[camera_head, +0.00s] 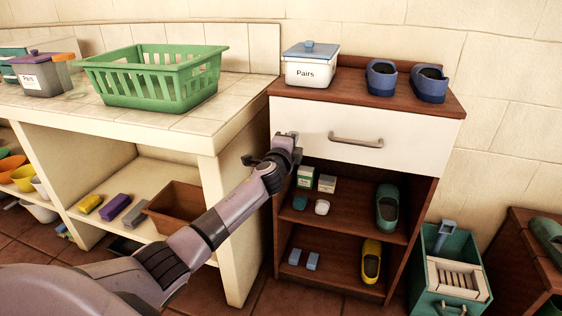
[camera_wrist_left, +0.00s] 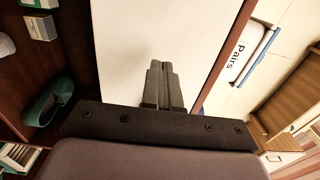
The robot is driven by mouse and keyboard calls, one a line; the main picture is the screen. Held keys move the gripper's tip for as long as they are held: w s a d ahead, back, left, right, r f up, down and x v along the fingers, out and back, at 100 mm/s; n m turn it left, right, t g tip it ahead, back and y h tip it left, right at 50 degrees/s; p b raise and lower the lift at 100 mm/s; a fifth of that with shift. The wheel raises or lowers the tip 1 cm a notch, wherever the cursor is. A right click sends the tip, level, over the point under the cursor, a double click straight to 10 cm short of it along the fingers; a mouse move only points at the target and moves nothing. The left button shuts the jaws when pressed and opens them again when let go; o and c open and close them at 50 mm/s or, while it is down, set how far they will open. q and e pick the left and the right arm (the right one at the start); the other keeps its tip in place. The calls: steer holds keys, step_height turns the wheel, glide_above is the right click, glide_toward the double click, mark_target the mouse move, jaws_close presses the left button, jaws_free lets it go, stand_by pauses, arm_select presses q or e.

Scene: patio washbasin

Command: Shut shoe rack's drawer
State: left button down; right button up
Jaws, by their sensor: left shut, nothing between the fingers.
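The shoe rack (camera_head: 424,195) is a brown wooden unit with a white drawer front (camera_head: 311,118) at its top and a metal bar handle (camera_head: 356,140). The drawer front sits close under the rack's top edge, and I see no clear gap there. My left gripper (camera_head: 287,138) is shut and empty at the left part of the drawer front. In the left wrist view its fingers (camera_wrist_left: 164,75) point at the white drawer front (camera_wrist_left: 120,50); I cannot tell whether they touch it. My right gripper is not in view.
A white "Pairs" box (camera_head: 311,70) and blue shoes (camera_head: 429,84) stand on the rack's top. Small boxes and shoes fill the shelves below. A tiled counter (camera_head: 200,122) with a green basket (camera_head: 150,80) is at left. A green crate (camera_head: 447,284) stands on the floor at right.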

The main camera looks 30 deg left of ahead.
arm_select(q)
steer(key=p+v, duration=0.2)
steer(key=v, duration=0.7)
steer(key=shift+s, duration=0.3)
steer(key=s+d+f+n+g+h, duration=0.35)
steer(key=s+d+f, duration=0.35)
steer(key=s+f, duration=0.35)
steer(key=s+d+f+n+g+h, duration=0.25)
steer(key=s+d+f+n, duration=0.25)
steer(key=s+d+f, duration=0.5)
steer(key=s+n+g+h, duration=0.15)
steer(key=s+n, duration=0.25)
steer(key=s, duration=0.6)
step_height(320, 180, up, 11)
steer(key=p, duration=1.4)
steer(key=shift+s+a+f, duration=0.15)
steer(key=shift+s+a, duration=0.15)
steer(key=shift+a, duration=0.1)
steer(key=shift+t, duration=0.25)
